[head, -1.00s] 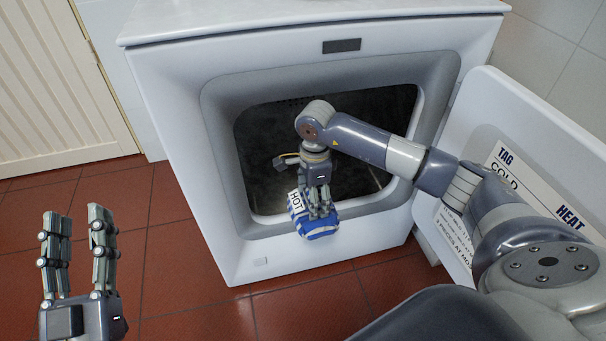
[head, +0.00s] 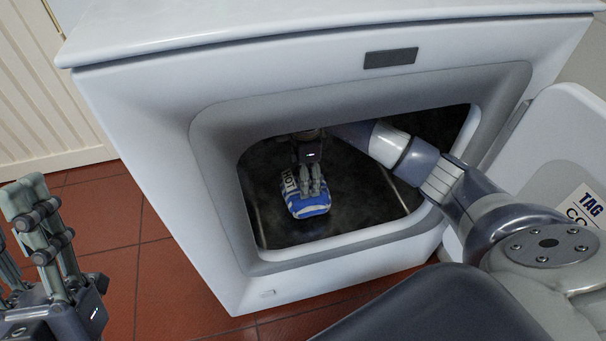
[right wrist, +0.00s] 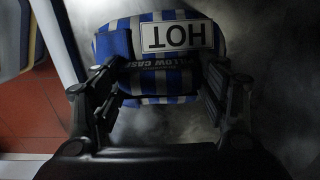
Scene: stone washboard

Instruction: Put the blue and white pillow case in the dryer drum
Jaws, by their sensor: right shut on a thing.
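The blue and white pillow case (head: 307,204) is a small folded bundle with a white HOT label. It is inside the opening of the dryer drum (head: 360,205). My right gripper (head: 313,190) is shut on it from above. In the right wrist view, the striped pillow case (right wrist: 172,82) sits between the fingers of my right gripper (right wrist: 165,88), with the HOT label upside down. I cannot tell whether its underside touches the drum floor. My left gripper (head: 40,235) is open and empty at the left, outside the dryer.
The dryer's white front (head: 190,210) frames the opening. The open dryer door (head: 565,150) with a tag sheet (head: 585,208) stands at the right. Red floor tiles (head: 105,225) lie clear at the left. A slatted cream door (head: 35,100) is behind.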

